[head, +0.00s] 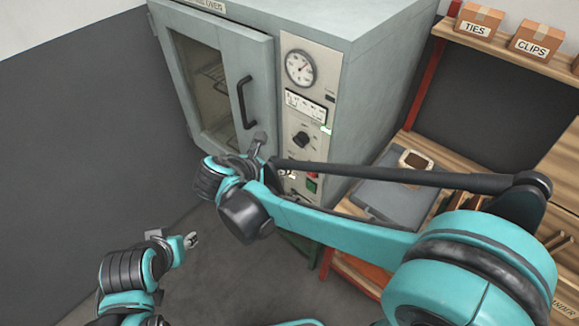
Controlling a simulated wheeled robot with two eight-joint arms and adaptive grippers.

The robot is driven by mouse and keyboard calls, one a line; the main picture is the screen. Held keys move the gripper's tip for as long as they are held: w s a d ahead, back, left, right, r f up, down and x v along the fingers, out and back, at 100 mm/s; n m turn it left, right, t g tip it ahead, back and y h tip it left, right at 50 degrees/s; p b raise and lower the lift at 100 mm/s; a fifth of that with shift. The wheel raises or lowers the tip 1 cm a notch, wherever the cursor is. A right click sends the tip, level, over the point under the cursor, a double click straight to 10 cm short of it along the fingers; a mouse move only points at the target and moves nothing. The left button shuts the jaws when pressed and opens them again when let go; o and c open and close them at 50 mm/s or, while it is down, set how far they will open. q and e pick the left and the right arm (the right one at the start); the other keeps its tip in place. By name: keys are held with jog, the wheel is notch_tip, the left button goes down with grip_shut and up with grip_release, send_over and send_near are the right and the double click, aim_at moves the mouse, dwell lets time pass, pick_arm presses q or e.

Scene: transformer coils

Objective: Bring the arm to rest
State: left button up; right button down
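My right arm reaches in from the right, across the front of the grey oven (360,60). Its gripper (274,158) is in front of the lower part of the oven's control panel, below the door handle. Its fingers look apart with nothing seen between them, though the arm's dark rod hides part of them. I cannot tell whether it touches the panel. My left gripper (173,238) is low at the left, over the dark floor. Its fingertips are apart and it looks empty.
The oven door (219,85) is shut. The panel has a gauge (300,68), a black knob (301,139) and a green button (311,185). Boxes (479,22) sit on a shelf above.

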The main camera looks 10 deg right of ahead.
jog(key=shift+s, duration=0.1)
dwell(0.4)
jog(key=s+d+f+m+y, duration=0.2)
jog(key=s+d+m+y, duration=0.2)
jog(key=m, duration=0.8)
jog(key=s+d+f+m+y, duration=0.2)
jog(key=s+d+m+y, duration=0.2)
jog(key=s+m, duration=0.5)
jog(key=m+b, duration=0.1)
jog(key=m, duration=0.3)
jog(key=shift+m+t, duration=0.3)
jog(key=shift+t, duration=0.1)
